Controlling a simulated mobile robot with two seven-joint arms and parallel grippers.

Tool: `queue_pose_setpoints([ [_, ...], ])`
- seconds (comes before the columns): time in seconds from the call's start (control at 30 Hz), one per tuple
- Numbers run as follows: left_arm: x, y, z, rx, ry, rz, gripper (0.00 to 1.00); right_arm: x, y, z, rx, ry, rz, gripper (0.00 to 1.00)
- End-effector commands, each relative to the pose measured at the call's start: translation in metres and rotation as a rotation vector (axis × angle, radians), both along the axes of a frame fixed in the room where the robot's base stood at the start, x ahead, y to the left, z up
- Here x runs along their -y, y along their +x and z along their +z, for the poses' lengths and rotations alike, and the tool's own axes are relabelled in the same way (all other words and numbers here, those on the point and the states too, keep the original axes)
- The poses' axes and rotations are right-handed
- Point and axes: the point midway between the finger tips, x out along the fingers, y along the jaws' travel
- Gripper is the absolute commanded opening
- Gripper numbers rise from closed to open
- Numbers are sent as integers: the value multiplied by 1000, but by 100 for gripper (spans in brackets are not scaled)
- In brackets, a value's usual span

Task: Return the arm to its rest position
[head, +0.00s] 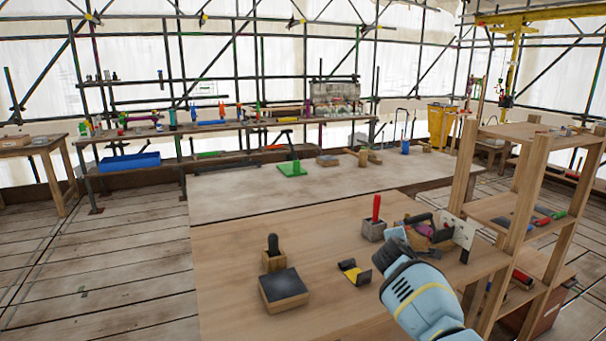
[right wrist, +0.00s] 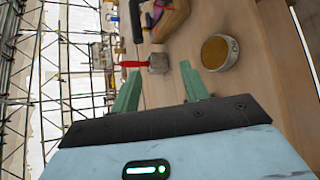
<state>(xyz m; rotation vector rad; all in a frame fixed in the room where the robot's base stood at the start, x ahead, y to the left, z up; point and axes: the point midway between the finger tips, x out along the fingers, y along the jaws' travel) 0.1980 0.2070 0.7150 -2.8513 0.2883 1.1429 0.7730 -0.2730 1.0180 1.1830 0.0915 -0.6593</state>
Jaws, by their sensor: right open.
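My right arm (head: 422,298), light blue, reaches in from the bottom right of the head view, over the near wooden table (head: 235,240). In the right wrist view my right gripper (right wrist: 160,68) shows two green fingers spread apart with nothing held between them. Beyond the fingertips is a red-handled tool (right wrist: 130,63) in a small grey block (right wrist: 158,62); the tool also stands upright in the head view (head: 376,208). A round tin (right wrist: 218,52) with a yellowish inside lies to the right of the fingers. My left gripper is in neither view.
A wooden block with a dark top (head: 284,289), a small wooden holder with a dark handle (head: 273,253) and a yellow-and-black piece (head: 354,272) sit on the table. A wooden shelf (head: 462,165) stands at the right. The table's left part is clear.

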Motion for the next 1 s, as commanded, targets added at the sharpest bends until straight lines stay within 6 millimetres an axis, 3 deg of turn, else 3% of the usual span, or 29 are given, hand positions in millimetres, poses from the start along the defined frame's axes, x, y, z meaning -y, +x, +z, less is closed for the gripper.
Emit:
queue_pose_setpoints([
  [0.03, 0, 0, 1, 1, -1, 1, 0, -2, -7, -22, -7, 33, 1, 45],
  [0.27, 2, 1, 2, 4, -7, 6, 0, -12, -38, -91, -2, 188, -3, 45],
  [0.47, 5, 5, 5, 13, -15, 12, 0, -22, -88, -167, -3, 375, -24, 45],
  [0.7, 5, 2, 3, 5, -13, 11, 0, -36, -178, -255, 0, 653, -86, 45],
  [1.0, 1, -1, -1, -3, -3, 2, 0, -50, -310, -321, 0, 992, -214, 45],
])
